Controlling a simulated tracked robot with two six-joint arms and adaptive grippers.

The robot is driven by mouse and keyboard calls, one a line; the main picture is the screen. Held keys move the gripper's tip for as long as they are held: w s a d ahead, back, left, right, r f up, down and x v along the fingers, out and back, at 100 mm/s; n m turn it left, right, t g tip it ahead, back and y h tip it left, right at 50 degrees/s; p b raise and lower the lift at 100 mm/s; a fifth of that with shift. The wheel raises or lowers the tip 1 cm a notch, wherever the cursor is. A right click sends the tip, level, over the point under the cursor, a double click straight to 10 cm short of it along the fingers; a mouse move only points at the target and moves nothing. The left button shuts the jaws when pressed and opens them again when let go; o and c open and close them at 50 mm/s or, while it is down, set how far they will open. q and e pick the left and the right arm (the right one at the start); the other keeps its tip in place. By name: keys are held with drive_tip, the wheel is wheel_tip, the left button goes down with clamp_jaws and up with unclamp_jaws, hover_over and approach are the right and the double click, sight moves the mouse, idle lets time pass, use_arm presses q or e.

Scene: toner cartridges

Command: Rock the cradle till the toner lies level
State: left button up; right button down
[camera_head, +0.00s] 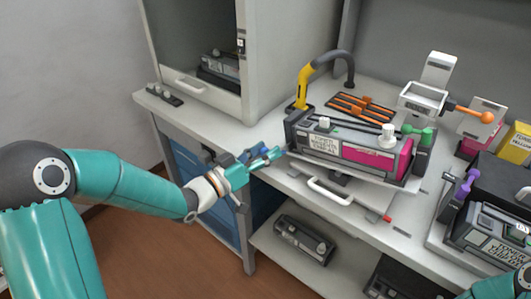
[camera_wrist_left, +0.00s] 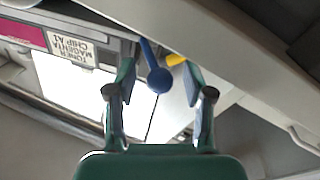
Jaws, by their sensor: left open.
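The magenta toner cartridge (camera_head: 325,143) lies in a dark grey cradle on the workbench. Its window shows magenta toner (camera_head: 377,160) on the right, and a white label sits left of it; whether the toner is level I cannot tell. The label also shows in the left wrist view (camera_wrist_left: 82,50). My left gripper (camera_head: 272,155) is just left of the cradle, fingers apart. In the left wrist view, a blue lever with a ball end (camera_wrist_left: 158,78) reaches between the open fingers (camera_wrist_left: 160,95); I see no firm grip on it. My right gripper is out of frame.
A yellow and dark hooked arm (camera_head: 304,85) stands behind the cradle, near orange tools (camera_head: 362,106). A white stand with an orange knob (camera_head: 487,117) is at right. A black unit with a purple lever (camera_head: 467,183) stands farther right. A white handle (camera_head: 328,192) projects below.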

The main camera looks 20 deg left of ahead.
use_arm(q)
drive_tip(key=v, duration=1.2)
drive_tip(key=shift+f, duration=0.1)
idle(0.7)
